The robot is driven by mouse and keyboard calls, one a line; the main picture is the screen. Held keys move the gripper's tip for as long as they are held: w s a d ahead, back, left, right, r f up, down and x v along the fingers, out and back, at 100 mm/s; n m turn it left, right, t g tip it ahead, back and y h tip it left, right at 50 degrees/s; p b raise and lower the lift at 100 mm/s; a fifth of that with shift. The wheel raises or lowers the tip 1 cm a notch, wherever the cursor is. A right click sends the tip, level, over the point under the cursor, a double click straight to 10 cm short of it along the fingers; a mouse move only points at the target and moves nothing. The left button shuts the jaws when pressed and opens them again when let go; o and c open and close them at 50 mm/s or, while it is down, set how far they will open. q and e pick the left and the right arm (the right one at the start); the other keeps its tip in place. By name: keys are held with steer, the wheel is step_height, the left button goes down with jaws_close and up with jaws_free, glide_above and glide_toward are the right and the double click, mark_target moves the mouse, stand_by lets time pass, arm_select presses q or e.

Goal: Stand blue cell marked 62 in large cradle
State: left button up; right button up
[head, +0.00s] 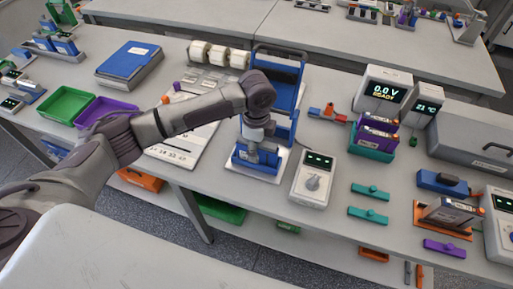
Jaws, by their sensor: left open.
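My left arm reaches in from the left. Its gripper (254,155) points down over a low blue holder (268,170) on a white base, in front of a tall blue frame. The gripper is open, its fingers down at the holder and partly hiding what is in it. A small pale label shows beside the fingers, too small to read. I cannot make out a cell marked 62, nor tell which holder is the large cradle. A teal cradle (371,151) holds purple cells (378,129). An orange cradle (421,222) holds a grey cell (449,214). My right gripper is not in view.
The tall blue frame (286,82) rises behind the gripper. A numbered white board (172,152) lies left. Teal blocks (368,215) lie right, with bare table around them.

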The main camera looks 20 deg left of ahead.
arm_select(q)
step_height(320, 180, up, 12)
steer(key=shift+f+b, duration=0.15)
steer(key=shift+b, duration=1.05)
steer(key=shift+s+f, duration=0.1)
steer(key=shift+f, duration=0.05)
